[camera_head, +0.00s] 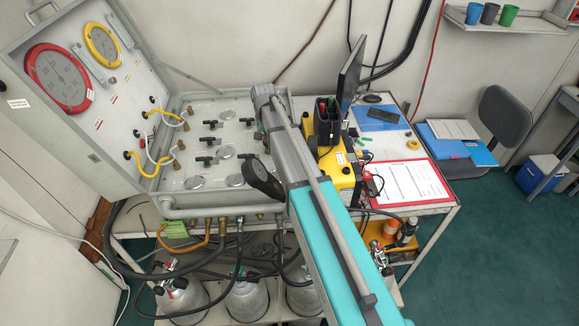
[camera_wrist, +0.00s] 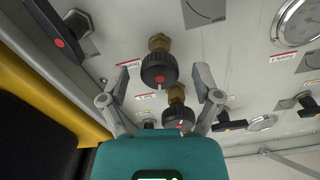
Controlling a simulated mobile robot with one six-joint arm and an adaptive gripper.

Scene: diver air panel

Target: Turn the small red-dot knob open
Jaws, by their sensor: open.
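In the wrist view, two round black knobs on brass stems stand out from the light grey panel: a nearer one (camera_wrist: 158,70) and a lower one (camera_wrist: 178,118). Small red marks seem to show on the lower knob; which one is the small red-dot knob is not certain. My gripper (camera_wrist: 163,84) is open, with one finger to the left and one to the right of the knobs. No grip on either knob shows. In the head view, my arm covers this part of the panel and the fingers are hidden.
Black lever handles with red dots stand nearby, at upper left (camera_wrist: 58,42) and right (camera_wrist: 230,126). A gauge (camera_wrist: 298,22) is at upper right. In the head view, the open panel case (camera_head: 120,170) lies left of my arm; a yellow case (camera_head: 340,175) and monitor (camera_head: 350,75) stand right.

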